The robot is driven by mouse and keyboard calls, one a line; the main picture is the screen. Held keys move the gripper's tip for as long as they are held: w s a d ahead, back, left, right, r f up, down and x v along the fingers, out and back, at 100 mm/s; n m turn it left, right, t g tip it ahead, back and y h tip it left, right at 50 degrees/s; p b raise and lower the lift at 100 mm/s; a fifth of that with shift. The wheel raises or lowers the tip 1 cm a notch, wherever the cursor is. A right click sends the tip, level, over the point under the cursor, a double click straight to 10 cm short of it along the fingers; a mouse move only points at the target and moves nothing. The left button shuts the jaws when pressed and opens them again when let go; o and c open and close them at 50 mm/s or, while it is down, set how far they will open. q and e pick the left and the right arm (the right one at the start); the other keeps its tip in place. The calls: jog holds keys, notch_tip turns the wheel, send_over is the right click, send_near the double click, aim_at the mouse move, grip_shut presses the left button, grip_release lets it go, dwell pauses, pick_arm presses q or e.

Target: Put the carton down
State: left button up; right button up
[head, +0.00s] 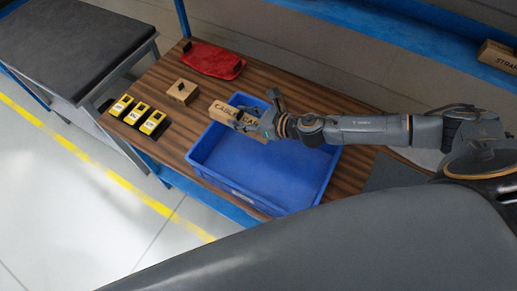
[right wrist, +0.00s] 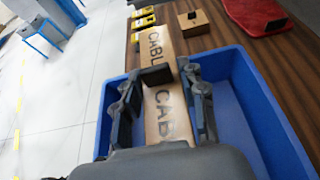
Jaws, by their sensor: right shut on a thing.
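A tan carton (head: 222,112) with dark lettering is held by my right gripper (head: 258,114) over the far left part of the blue bin. In the right wrist view the carton (right wrist: 160,108) reads "CABLE" on more than one face and sits between the two fingers of my right gripper (right wrist: 158,92). The fingers are shut on it. The blue bin (head: 318,186) is open-topped and stands on the wooden bench; its wall also shows in the right wrist view (right wrist: 110,92). Whether the carton touches the bin is hard to tell. My left gripper is not in view.
On the wooden bench (head: 165,75) lie several yellow devices (head: 137,113), a small wooden block (head: 182,91) with a dark top piece, and a red pouch (head: 213,60). A dark-topped table (head: 75,45) stands at the left. A blue shelf (head: 400,45) runs behind, with another carton (head: 498,55).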

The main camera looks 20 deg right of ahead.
notch_tip(320, 180, down, 12)
jog(key=b, duration=0.4)
jog(key=shift+a+f, duration=0.1)
jog(key=shift+f+b, duration=0.65)
jog(key=shift+f, duration=1.7)
jog(key=shift+f, duration=0.2)
jog(key=o, duration=1.3)
jog(key=shift+r, duration=0.1)
jog(key=shift+o, duration=0.2)
